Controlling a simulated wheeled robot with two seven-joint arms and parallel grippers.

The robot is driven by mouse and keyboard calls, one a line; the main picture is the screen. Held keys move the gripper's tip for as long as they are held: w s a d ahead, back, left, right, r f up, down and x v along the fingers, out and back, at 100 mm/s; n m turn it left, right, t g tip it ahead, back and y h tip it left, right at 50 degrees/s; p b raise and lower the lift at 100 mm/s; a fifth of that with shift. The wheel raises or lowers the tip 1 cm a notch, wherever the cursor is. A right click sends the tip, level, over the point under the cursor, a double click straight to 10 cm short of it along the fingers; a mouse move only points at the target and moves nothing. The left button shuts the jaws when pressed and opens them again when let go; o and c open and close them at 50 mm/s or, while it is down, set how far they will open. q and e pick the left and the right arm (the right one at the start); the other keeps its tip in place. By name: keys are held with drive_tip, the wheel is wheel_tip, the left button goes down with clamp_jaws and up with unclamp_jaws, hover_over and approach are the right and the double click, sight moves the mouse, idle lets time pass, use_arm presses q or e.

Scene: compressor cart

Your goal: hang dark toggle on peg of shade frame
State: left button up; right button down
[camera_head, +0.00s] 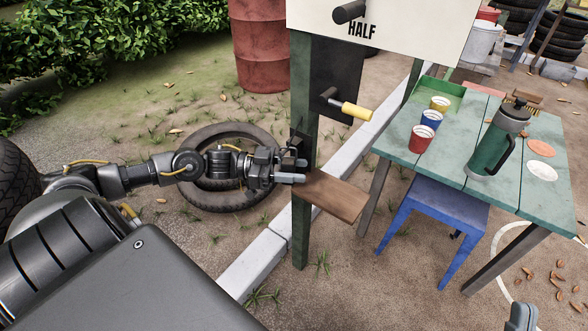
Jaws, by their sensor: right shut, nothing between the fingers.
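My left arm reaches in from the left, and its gripper (296,169) is at the green post (301,232), just above a small brown shelf (335,194). A dark piece (299,145) shows at the fingers against the post. I cannot tell whether it is the dark toggle, or whether the fingers hold it. A black round peg (349,12) sticks out of the cream panel marked HALF. A yellow-tipped dark lever (350,109) sticks out lower, from a dark plate. My right gripper (521,317) shows only partly at the bottom right edge, shut and empty.
A green table (510,196) at the right carries a dark green bottle (494,143), red, blue and yellow cups, and flat discs. A blue stool (435,212) stands under it. A tyre (228,200) lies behind my left gripper. A red barrel (262,45) stands behind.

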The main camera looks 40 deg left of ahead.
use_arm(q)
drive_tip(key=shift+w+a+r, duration=0.15)
drive_tip(key=shift+w+a, duration=0.1)
drive_tip(key=shift+a, duration=0.05)
drive_tip(key=shift+a, duration=0.1)
drive_tip(key=p+v, duration=0.3)
drive_tip(key=v, duration=0.7)
drive_tip(key=shift+s, duration=0.45)
use_arm(e)
wheel_tip(320, 180, down, 6)
drive_tip(key=w+a+g+h, duration=0.1)
drive_tip(key=a+g+h, duration=0.1)
drive_tip(key=g, duration=0.4)
drive_tip(key=shift+w+a+f+n, duration=0.15)
drive_tip(key=shift+w+a+n, duration=0.15)
drive_tip(key=shift+w+a, duration=0.05)
use_arm(q)
drive_tip(key=shift+f, duration=0.3)
